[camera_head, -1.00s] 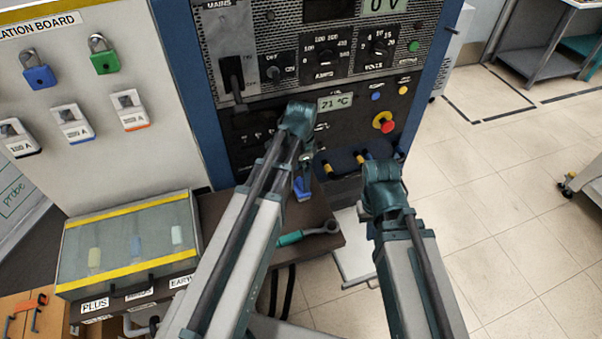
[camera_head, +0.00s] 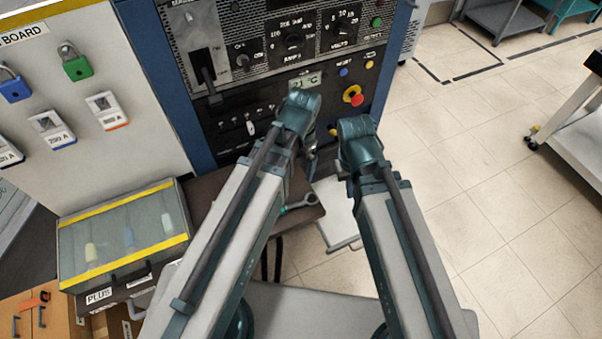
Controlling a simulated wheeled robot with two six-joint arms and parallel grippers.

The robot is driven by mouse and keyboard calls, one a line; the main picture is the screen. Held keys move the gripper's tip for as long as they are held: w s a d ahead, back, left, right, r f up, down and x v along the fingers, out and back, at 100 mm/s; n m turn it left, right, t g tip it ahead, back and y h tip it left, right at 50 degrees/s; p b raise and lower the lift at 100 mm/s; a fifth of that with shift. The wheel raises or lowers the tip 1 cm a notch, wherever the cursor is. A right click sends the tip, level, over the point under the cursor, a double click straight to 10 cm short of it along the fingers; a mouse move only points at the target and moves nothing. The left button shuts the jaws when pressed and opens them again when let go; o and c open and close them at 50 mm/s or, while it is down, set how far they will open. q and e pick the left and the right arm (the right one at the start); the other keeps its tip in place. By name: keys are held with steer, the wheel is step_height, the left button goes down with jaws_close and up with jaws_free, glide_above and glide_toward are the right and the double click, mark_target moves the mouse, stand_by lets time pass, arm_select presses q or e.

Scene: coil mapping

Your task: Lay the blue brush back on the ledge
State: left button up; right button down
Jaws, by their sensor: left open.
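The ledge (camera_head: 207,190) is a dark brown shelf at the foot of the control panel, partly covered by my left arm. My left gripper (camera_head: 311,160) is over the ledge's right end, in front of the panel, and is open. Its fingers are small and mostly hidden behind the wrist.
A clear-lidded box (camera_head: 122,274) with yellow edges stands at the left. The control panel (camera_head: 290,85) rises close behind the grippers. Open tiled floor (camera_head: 480,190) lies to the right.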

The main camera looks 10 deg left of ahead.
arm_select(q)
steer(key=s+d+n, duration=0.3)
steer(key=s, duration=0.3)
steer(key=shift+d, duration=0.1)
stand_by(1.2)
